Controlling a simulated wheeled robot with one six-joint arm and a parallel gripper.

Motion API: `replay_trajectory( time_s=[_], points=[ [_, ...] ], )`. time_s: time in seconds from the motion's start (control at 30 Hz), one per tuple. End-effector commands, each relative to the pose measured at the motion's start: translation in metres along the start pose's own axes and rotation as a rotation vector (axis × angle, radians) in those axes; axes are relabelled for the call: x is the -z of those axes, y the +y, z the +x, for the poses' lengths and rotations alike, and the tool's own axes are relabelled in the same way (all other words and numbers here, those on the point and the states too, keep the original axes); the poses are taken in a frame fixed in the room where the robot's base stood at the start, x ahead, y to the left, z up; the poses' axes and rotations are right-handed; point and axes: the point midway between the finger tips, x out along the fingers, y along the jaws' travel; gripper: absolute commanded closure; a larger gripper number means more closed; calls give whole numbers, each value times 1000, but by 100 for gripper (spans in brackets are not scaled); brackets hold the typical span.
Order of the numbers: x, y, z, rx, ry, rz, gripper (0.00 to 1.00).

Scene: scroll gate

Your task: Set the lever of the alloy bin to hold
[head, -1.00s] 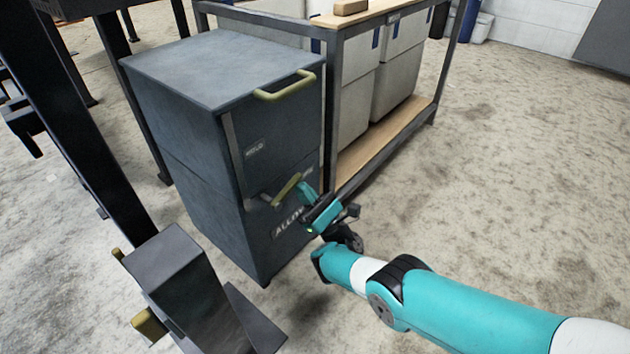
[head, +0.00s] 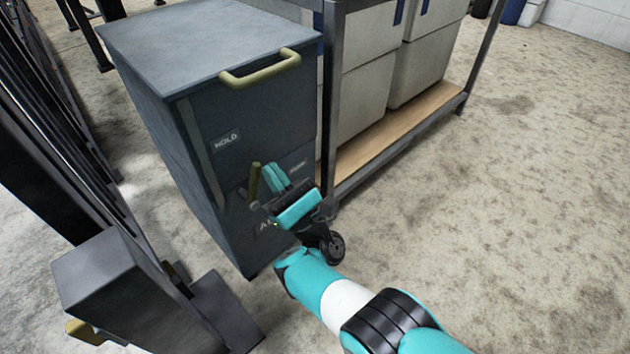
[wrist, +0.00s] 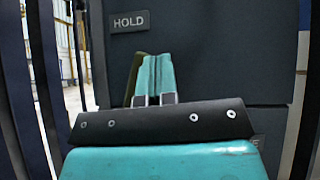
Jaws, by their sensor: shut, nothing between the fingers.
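The alloy bin (head: 170,130) is a dark blue-grey cabinet with a yellow top handle (head: 260,70). Its lever (head: 255,182) has an olive-yellow grip and stands nearly upright on the front face, below and right of the HOLD label (head: 227,140). My gripper (head: 274,178) is shut and empty, with its teal fingers just right of the lever grip. In the wrist view, the lever (wrist: 134,72) shows as an olive strip along the left side of the shut fingers (wrist: 155,76), close or touching. The HOLD label (wrist: 129,22) is above. The ALLOY lettering is mostly hidden by my gripper.
A second label (head: 298,167) is right of the lever, partly hidden. A shelf rack (head: 333,100) with pale grey bins (head: 365,95) stands close on the right. Dark metal posts with a box (head: 105,280) stand at the left front. The floor at right is clear.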

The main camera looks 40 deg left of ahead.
Motion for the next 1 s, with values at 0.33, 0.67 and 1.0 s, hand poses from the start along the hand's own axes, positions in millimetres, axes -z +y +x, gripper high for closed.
replay_trajectory(
  time_s=[0.33, 0.67, 1.0],
  points=[
    [-4, 19, 10, -147, -5, -132, 100],
    [-9, 24, 12, -198, -3, -186, 100],
    [-9, 24, 12, -199, -3, -190, 100]
  ],
)
